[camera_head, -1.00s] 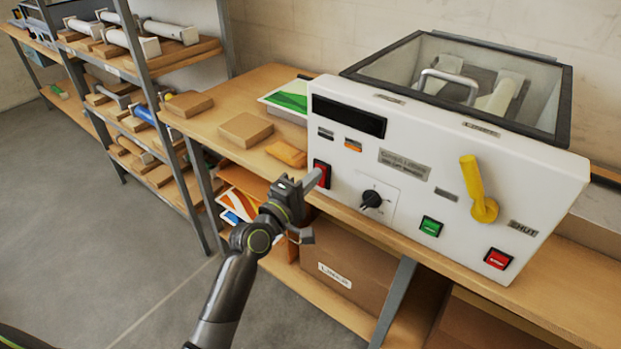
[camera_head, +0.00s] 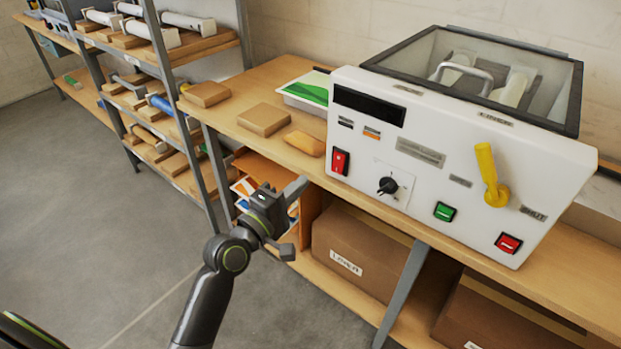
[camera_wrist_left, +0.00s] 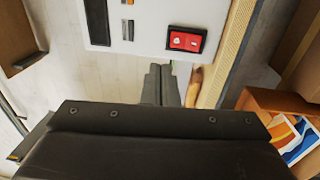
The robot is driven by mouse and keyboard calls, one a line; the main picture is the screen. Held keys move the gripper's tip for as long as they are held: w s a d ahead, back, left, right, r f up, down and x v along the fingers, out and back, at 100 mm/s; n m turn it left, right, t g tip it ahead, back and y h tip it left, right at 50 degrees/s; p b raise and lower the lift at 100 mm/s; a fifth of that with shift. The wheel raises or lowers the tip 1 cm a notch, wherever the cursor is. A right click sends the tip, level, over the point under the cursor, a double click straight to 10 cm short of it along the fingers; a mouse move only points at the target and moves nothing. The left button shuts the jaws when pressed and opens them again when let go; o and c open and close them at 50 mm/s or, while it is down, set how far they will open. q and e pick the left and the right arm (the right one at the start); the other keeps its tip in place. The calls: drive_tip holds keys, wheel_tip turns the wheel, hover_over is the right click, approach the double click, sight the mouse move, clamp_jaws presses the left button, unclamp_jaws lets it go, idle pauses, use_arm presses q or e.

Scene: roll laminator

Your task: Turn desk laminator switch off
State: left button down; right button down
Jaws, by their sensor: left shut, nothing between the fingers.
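The white desk laminator (camera_head: 430,185) stands on the wooden bench, its panel facing me. A red rocker switch (camera_head: 340,161) sits at the panel's left end; it also shows in the left wrist view (camera_wrist_left: 186,40). A black knob (camera_head: 387,186), a green button (camera_head: 444,212), a red button (camera_head: 508,243) and a yellow lever (camera_head: 490,175) are further right. My left gripper (camera_head: 297,188) is shut and empty, left of and below the red switch, clear of the panel. Its fingers also show in the left wrist view (camera_wrist_left: 160,85). My right gripper is not seen.
Cardboard boxes (camera_head: 264,119) and an orange packet (camera_head: 304,143) lie on the bench left of the laminator. A box (camera_head: 365,255) stands on the lower shelf. A rack (camera_head: 160,75) with rolls stands at the left. The floor before the bench is clear.

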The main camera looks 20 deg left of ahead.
use_arm(q)
drive_tip(key=shift+r+v, duration=0.25)
drive_tip(key=shift+v, duration=0.85)
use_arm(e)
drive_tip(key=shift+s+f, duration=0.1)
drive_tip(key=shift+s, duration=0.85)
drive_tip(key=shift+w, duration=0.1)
